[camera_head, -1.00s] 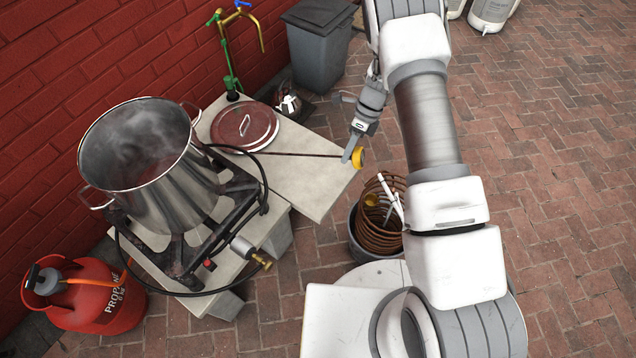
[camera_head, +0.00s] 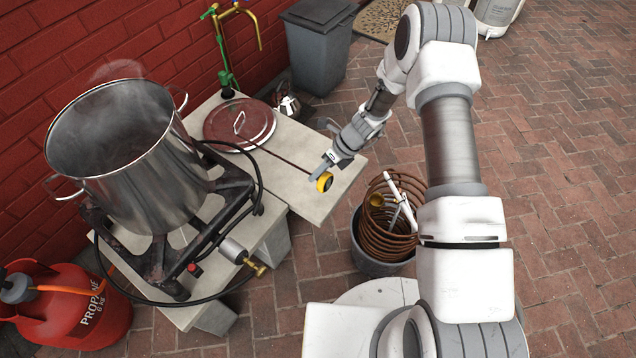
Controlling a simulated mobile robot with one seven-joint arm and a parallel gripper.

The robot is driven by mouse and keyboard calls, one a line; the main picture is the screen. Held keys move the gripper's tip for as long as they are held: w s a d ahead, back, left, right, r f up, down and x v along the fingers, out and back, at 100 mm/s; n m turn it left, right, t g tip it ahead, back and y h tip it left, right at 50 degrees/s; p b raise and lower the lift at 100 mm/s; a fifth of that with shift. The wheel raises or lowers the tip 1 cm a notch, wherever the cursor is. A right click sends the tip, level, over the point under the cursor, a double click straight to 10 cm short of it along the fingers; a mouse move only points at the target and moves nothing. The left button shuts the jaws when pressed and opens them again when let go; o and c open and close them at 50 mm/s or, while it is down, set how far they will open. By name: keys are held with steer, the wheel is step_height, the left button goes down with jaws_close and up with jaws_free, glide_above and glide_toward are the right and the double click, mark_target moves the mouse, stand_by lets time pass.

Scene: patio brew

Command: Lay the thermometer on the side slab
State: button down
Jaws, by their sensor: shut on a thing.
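The thermometer has a round yellow-rimmed dial (camera_head: 325,182) and a long thin dark stem (camera_head: 285,160). My gripper (camera_head: 325,170) is shut on the thermometer at its dial end, over the near right part of the side slab. The stem runs from the dial back to the left toward the red lid. The side slab (camera_head: 310,203) is pale and flat. Whether the thermometer touches the slab or hangs just above it, I cannot tell.
A red lid (camera_head: 238,122) lies on the slab's far left. A steaming steel pot (camera_head: 122,160) stands on a burner frame (camera_head: 165,262) to the left. A bucket with copper coil (camera_head: 385,225) stands right of the slab. A red propane tank (camera_head: 65,305) is at lower left.

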steer(key=shift+f+b, duration=3.75)
steer(key=shift+f, duration=1.8)
steer(key=c, duration=0.7)
jaws_free()
steer(key=shift+c, duration=0.2)
